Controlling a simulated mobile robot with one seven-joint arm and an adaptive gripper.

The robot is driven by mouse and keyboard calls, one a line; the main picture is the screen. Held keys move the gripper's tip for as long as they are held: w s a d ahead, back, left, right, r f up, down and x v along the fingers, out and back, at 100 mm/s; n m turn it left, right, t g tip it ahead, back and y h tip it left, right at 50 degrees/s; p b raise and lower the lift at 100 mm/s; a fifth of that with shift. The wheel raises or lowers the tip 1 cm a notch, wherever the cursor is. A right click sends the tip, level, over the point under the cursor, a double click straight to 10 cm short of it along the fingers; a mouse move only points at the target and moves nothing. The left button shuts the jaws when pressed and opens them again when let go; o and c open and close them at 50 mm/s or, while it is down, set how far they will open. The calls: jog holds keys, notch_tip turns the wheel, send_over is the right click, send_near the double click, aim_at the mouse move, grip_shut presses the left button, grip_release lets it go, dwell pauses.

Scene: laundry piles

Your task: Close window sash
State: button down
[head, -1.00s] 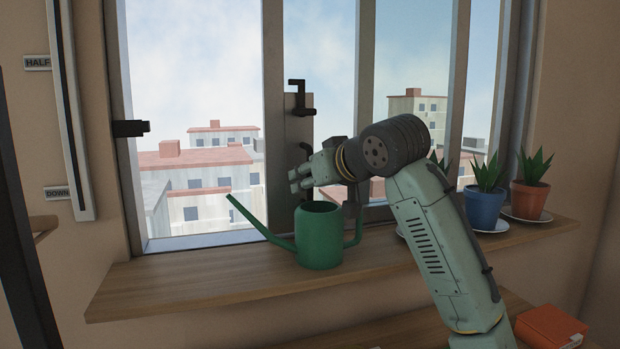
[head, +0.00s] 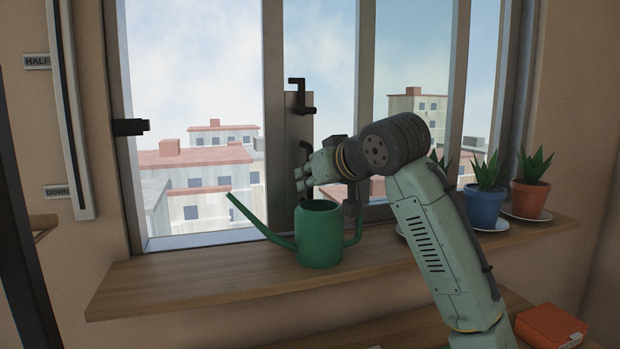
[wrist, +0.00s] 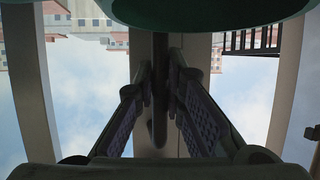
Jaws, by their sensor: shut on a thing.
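The window sash has a grey upright edge (head: 299,120) near the middle of the window, with a black latch (head: 298,97) on it. A dark sash handle bar (wrist: 160,90) stands between my fingers in the wrist view. My gripper (head: 301,180) is in front of the sash edge, above and behind the green watering can. It also shows in the wrist view (wrist: 160,88), shut on the handle bar. In the head view the handle is mostly hidden by my gripper. A black catch (head: 131,127) sits on the left window frame, well apart from the sash edge.
The green watering can (head: 319,235) stands on the wooden sill (head: 200,280) just below my gripper, its spout pointing left. Potted plants in a blue pot (head: 485,209) and a terracotta pot (head: 530,199) stand at the right. The sill's left part is clear.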

jog(key=s+a, duration=0.3)
jog(key=a, duration=0.6)
jog(key=shift+a+b, duration=0.3)
jog(key=c, duration=1.7)
grip_release()
jog(key=shift+d, duration=0.1)
jog(key=shift+o, duration=0.2)
jog(key=shift+s, duration=0.1)
jog(key=v, duration=1.2)
jog(key=shift+c, duration=0.2)
